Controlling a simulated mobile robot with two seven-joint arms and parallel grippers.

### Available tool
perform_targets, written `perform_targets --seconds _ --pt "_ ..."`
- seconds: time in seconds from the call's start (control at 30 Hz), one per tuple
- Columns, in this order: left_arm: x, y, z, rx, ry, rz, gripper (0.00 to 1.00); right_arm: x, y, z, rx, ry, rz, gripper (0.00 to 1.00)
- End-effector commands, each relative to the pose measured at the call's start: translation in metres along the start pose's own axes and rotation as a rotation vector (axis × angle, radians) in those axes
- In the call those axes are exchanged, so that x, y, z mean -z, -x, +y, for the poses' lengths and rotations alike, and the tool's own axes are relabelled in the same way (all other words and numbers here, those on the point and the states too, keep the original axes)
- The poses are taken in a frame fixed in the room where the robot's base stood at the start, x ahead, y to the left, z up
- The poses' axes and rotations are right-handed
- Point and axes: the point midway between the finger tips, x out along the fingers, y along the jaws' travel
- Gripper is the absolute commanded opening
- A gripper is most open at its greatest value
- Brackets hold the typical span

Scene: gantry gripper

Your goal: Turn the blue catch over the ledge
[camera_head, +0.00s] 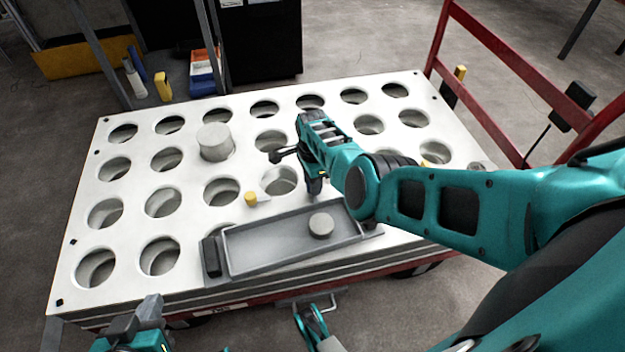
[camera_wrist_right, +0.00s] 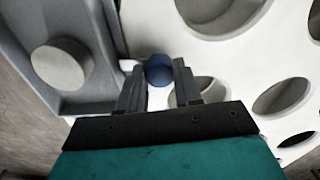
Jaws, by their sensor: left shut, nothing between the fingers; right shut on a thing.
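The blue catch (camera_wrist_right: 159,70) shows in the right wrist view as a round blue knob between the fingers of my right gripper (camera_wrist_right: 158,82), which is shut on it. It is over the white plate, beside the grey tray's edge. In the head view my right gripper (camera_head: 315,190) points down just behind the tray, and its own arm hides the blue catch. I cannot make out the ledge or which way the catch is turned. My left gripper (camera_head: 142,318) is shut and empty at the bottom left, in front of the table.
The grey tray (camera_head: 245,270) lies at the table's front with a grey disc (camera_head: 321,226) in it. A yellow knob (camera_head: 250,198) is behind the tray. The white plate (camera_head: 88,190) has many round holes; a grey cylinder (camera_head: 214,142) stands in one. A red rail (camera_head: 490,115) is at right.

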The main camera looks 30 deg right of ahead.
Motion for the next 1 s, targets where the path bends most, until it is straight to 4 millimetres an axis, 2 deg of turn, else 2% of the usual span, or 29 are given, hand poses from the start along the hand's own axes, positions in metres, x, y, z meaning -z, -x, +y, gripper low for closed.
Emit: perform_targets --seconds 0.37,0.4,0.6,0.67,0.87,1.0 --pt "0.0001 0.0001 0.0006 -0.001 0.0 0.0 0.0 0.001 0.0003 -0.0003 0.001 -0.006 0.002 0.03" --pt "0.0002 0.0001 0.0006 -0.001 0.0 0.0 0.0 0.0011 0.0003 -0.0003 0.001 -0.006 0.002 0.35" --pt "0.0003 0.0002 0.0008 -0.002 0.0 0.0 0.0 0.0007 0.0002 -0.0002 0.001 -0.005 0.001 0.54" --pt "0.0004 0.0002 0.0009 -0.002 0.0 0.001 0.0 0.0006 0.0001 -0.0002 0.001 -0.004 0.001 0.59" --pt "0.0007 0.0003 0.0009 -0.002 0.0 0.001 0.0 0.0003 0.0002 -0.0001 0.0 -0.004 0.001 0.59" --pt "0.006 0.0036 0.001 -0.001 0.0 0.003 0.0 0.0001 0.0074 -0.0004 0.001 -0.004 0.001 0.59"
